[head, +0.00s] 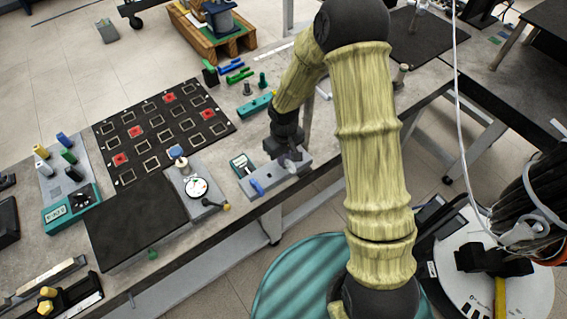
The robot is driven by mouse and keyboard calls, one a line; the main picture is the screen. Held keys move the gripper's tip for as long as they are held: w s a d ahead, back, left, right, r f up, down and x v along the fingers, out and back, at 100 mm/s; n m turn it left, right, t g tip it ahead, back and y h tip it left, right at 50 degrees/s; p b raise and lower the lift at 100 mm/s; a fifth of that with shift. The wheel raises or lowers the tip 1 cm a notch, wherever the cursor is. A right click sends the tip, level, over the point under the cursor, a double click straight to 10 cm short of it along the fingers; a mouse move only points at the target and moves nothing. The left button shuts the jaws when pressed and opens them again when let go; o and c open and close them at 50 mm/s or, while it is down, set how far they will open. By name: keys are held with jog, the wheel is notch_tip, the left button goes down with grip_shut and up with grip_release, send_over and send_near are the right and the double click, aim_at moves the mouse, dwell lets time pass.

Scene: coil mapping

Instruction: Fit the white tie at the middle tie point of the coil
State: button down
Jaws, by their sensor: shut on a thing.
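My gripper (291,156) is at the front edge of the bench, low over a grey block (275,174) with a blue part (257,187). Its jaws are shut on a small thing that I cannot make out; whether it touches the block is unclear. I cannot pick out a white tie or the coil's middle tie point for certain. A dark bundle with white bands (535,200) shows at the right edge, but I cannot tell if it is the coil.
A black board with square frames and red squares (165,133) lies on the bench (240,150). A dial gauge (197,187) stands beside a black mat (135,222). A teal meter (70,208) is at left. Green and blue tools (237,71) lie behind the gripper.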

jog(key=shift+s+r, duration=0.1)
jog(key=shift+d+r+p, duration=0.1)
jog(key=shift+r+p, duration=0.55)
jog(key=shift+r, duration=0.05)
jog(key=shift+r+p, duration=0.7)
jog(key=shift+r, duration=0.3)
